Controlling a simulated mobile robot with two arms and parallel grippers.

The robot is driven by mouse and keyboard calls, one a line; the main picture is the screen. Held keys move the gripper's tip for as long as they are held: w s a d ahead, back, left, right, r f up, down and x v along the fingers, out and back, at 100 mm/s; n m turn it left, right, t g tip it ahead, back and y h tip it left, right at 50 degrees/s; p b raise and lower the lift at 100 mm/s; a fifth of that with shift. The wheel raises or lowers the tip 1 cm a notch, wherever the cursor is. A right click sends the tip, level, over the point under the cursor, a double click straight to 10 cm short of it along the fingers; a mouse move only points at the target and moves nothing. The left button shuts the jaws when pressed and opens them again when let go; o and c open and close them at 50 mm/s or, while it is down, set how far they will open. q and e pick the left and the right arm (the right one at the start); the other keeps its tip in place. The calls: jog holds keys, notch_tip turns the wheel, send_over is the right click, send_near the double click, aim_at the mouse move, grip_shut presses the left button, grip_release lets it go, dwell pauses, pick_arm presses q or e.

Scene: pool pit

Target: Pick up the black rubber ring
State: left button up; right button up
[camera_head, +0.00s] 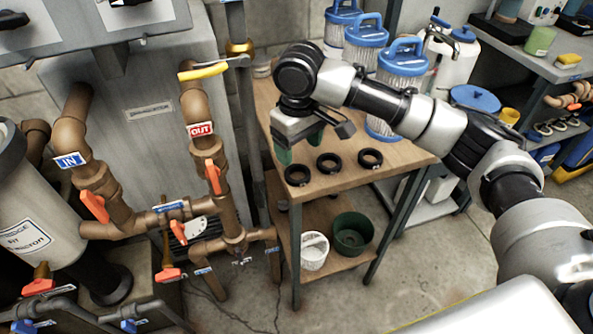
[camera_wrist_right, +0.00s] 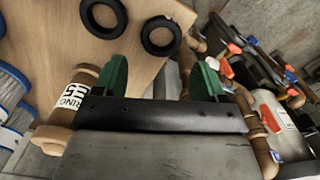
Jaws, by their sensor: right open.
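Three black rubber rings lie flat in a row near the front edge of the wooden table (camera_head: 408,166): a left one (camera_head: 297,184), a middle one (camera_head: 330,172) and a right one (camera_head: 370,168). Which one is meant, I cannot tell. My right gripper (camera_head: 300,146) hangs above the table, just behind the left and middle rings. Its green fingers are apart with nothing between them. In the right wrist view the open fingers (camera_wrist_right: 161,80) show with two rings (camera_wrist_right: 103,34) (camera_wrist_right: 161,52) beyond them, apart from the fingers. My left gripper is not in view.
Blue-lidded filter cartridges (camera_head: 402,62) stand at the table's back right. A brown cylinder with a white label (camera_wrist_right: 75,100) is near the fingers in the wrist view. Copper pipes (camera_head: 205,120) with valves rise left of the table. The lower shelf holds a white bucket (camera_head: 314,255) and a green pot (camera_head: 351,240).

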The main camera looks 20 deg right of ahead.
aim_at(298, 177)
jog(key=shift+f, duration=0.6)
jog(key=shift+w+f, duration=0.15)
jog(key=shift+f, duration=0.15)
jog(key=f, duration=0.4)
jog(key=shift+s+a+f, duration=0.1)
jog(key=shift+s+f, duration=0.1)
jog(key=shift+f, duration=0.3)
jog(key=shift+w+f, duration=0.1)
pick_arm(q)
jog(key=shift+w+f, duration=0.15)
pick_arm(e)
jog(key=c, duration=0.7)
